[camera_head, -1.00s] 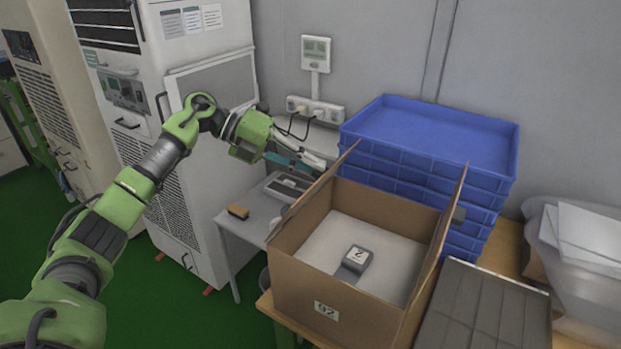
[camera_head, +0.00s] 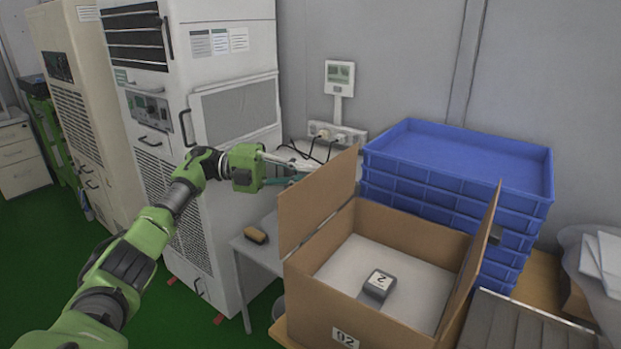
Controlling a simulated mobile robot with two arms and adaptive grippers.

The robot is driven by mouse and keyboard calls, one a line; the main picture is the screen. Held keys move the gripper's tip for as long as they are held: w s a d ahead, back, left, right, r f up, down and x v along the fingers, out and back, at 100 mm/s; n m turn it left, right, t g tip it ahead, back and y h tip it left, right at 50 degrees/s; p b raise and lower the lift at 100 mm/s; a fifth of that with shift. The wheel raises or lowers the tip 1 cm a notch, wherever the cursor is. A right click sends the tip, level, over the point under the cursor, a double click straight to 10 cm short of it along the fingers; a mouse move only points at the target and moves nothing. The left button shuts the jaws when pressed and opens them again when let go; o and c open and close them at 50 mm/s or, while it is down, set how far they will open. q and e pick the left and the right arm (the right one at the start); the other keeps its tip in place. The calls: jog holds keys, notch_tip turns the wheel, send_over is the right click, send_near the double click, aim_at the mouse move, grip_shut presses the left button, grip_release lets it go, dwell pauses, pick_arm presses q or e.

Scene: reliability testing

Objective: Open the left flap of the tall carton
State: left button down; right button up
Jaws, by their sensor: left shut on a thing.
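Inside, on a pale surface, lies a small grey block (camera_head: 378,285) marked "2". My right gripper is not in view.
A stack of blue crates (camera_head: 455,158) stands close behind the carton. A small side table with an orange-brown block (camera_head: 255,235) is left of it. A tall white cabinet (camera_head: 240,120) stands behind my left arm. A grey slatted panel (camera_head: 515,325) lies right of the carton.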

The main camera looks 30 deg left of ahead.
pick_arm(q)
jog(key=c, duration=2)
grip_release()
jog(key=shift+c, duration=0.2)
jog(key=v, duration=0.7)
jog(key=shift+s+a, duration=0.15)
jog(key=shift+a, duration=0.05)
